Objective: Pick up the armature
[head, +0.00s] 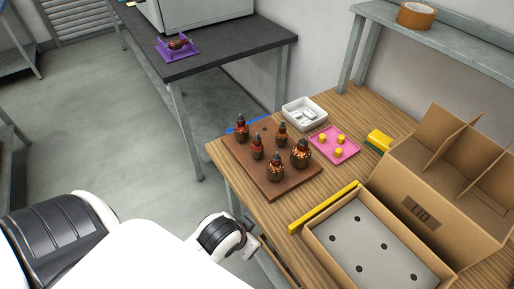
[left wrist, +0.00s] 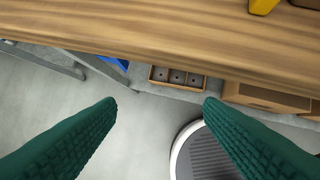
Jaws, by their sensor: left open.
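Several armatures with copper windings and dark shafts stand upright on a brown wooden board (head: 254,182) on the wooden table; one is the front armature (head: 276,168). Another armature (head: 178,44) lies on its side on a purple holder (head: 165,53) on the dark table at the back. My left gripper (left wrist: 161,105) is open and empty in the left wrist view, its green fingers wide apart, with the table edge ahead of it. In the head view my left arm ends beside the wooden table's near edge, apart from the armatures. No armature shows in the left wrist view.
A white bin (head: 304,120), a pink tray (head: 351,150) with yellow pieces and a yellow-green sponge (head: 379,140) lie behind the board. A yellow bar (head: 322,208) lies at the near edge.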

